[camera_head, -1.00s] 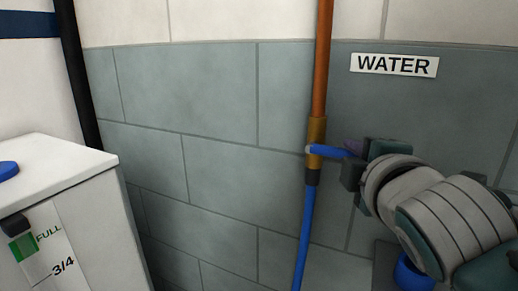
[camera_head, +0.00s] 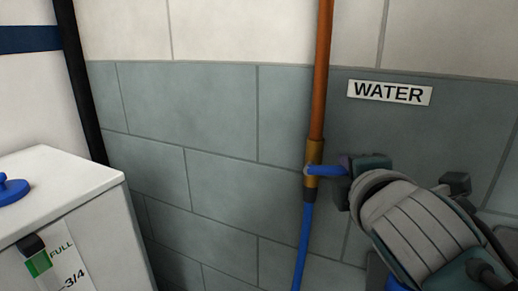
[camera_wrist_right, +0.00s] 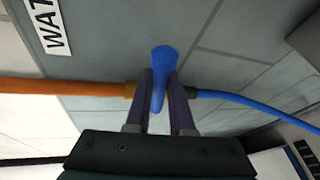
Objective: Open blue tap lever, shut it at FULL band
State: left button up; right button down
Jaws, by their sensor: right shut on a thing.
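The blue tap lever (camera_head: 326,170) sticks out to the right from the brass tap (camera_head: 314,152), across the line of the pipe. My right gripper (camera_head: 347,168) is at the lever's outer end. In the right wrist view the lever (camera_wrist_right: 160,75) stands between the two purple fingers (camera_wrist_right: 160,95), which are shut on it. The white tank (camera_head: 65,180) at the left carries a gauge (camera_head: 66,262) with a green FULL band (camera_head: 39,263). A black marker (camera_head: 31,244) sits at the top end of the green band. My left gripper is not in view.
A copper pipe (camera_head: 321,70) enters the tap from above and a blue hose (camera_head: 303,240) leaves below. A WATER sign (camera_head: 389,92) is on the tiled wall. A blue cap (camera_head: 12,190) is on the tank top. A black pipe (camera_head: 80,85) runs behind the tank.

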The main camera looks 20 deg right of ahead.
jog(key=r+n+p, duration=0.1)
jog(key=p, duration=0.1)
jog(key=r+n+g+p, duration=0.1)
jog(key=p, duration=0.1)
jog(key=shift+w+a+g+h, duration=0.15)
jog(key=shift+w+g+h, duration=0.05)
jog(key=shift+g+h, duration=0.1)
jog(key=shift+w+a+r+n+g+p, duration=0.2)
jog(key=shift+n+g+p, duration=0.25)
jog(key=shift+p, duration=0.55)
jog(key=c, duration=0.8)
grip_release()
